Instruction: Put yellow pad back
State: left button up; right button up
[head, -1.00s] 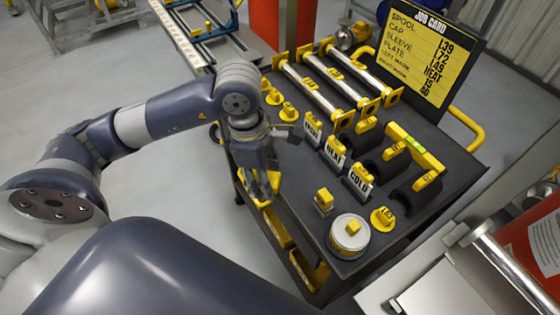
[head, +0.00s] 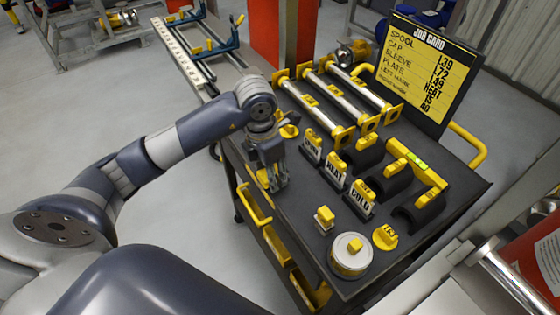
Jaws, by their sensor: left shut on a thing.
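My left gripper (head: 274,184) points down over the near left edge of the black cart top (head: 300,243). It is shut on a small yellow pad (head: 264,178), mostly hidden by the fingers. I cannot tell whether the pad touches the cart. Another yellow piece (head: 289,131) lies on the cart just behind the wrist, partly covered. My right gripper is not in view.
Signs, including HEAT (head: 333,168) and COLD (head: 359,197), stand right of the gripper. A yellow-topped block (head: 324,218), a round tin (head: 349,255) and a yellow tag (head: 385,237) lie nearer. Silver rods (head: 325,100) and a job card (head: 427,75) are behind.

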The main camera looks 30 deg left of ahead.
pick_arm(q)
jog(key=w, duration=0.4)
jog(key=w+a+p, duration=0.1)
jog(key=w, duration=0.1)
jog(key=shift+f, duration=0.3)
jog(key=shift+f+p, duration=0.5)
jog(key=shift+f, duration=1.3)
jog(key=shift+f, duration=0.1)
jog(key=o, duration=1)
jog(key=shift+o, duration=0.2)
jog(key=shift+r, duration=0.3)
notch_tip(320, 180, up, 12)
jog(key=s+b, duration=0.1)
jog(key=b, duration=0.1)
jog(key=shift+a+f, duration=0.15)
jog(key=shift+a, duration=0.25)
jog(key=shift+s, duration=0.1)
